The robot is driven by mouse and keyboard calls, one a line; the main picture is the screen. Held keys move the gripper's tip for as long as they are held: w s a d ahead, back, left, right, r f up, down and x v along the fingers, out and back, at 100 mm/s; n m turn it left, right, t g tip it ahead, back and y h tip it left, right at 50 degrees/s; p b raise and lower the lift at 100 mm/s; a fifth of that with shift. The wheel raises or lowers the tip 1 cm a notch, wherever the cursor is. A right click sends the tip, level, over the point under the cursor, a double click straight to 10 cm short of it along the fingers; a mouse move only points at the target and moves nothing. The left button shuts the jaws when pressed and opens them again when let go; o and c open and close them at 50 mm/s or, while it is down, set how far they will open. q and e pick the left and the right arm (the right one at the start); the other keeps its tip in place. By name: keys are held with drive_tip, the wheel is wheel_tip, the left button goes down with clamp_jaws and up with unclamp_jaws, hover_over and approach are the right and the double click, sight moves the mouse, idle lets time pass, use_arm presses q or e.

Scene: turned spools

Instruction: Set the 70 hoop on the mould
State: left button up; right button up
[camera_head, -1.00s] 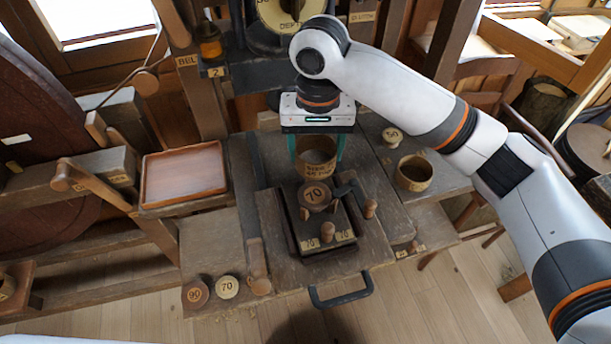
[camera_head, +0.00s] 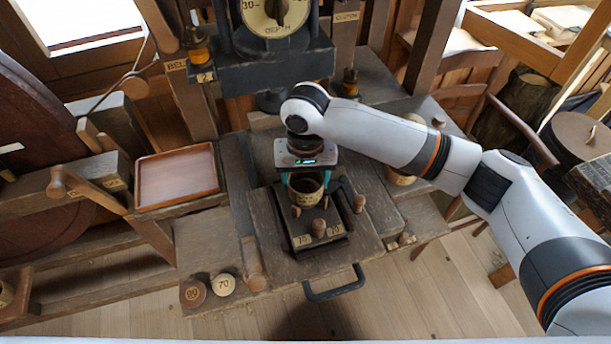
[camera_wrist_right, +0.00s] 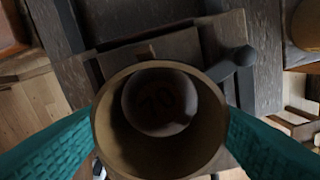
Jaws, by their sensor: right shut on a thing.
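My right gripper (camera_head: 306,181) is shut on a wooden hoop (camera_head: 306,196), one finger on each side of it. The hoop is upright, with its opening facing up, over the dark press bed. The round mould marked 70 is hidden behind the hoop in the head view. In the right wrist view the mould (camera_wrist_right: 160,100) shows through the hoop (camera_wrist_right: 118,140), set toward the upper part of the opening. The mould looks below the hoop; I cannot tell whether they touch. My left gripper is not in view.
The dark bed (camera_head: 302,243) carries wooden pegs, one (camera_head: 318,228) at its front. A black handle (camera_head: 335,286) sticks out in front. A tray (camera_head: 178,178) stands at left. Discs marked 90 (camera_head: 193,293) and 70 (camera_head: 223,285) lie front left. The press head (camera_head: 277,65) hangs behind.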

drive_tip(key=shift+f, duration=0.15)
drive_tip(key=o, duration=0.9)
drive_tip(key=shift+o, duration=0.2)
drive_tip(key=shift+r, duration=0.3)
wheel_tip(320, 180, up, 12)
drive_tip(key=b, duration=0.3)
drive_tip(key=shift+s+f, duration=0.1)
drive_tip(key=shift+f, duration=0.05)
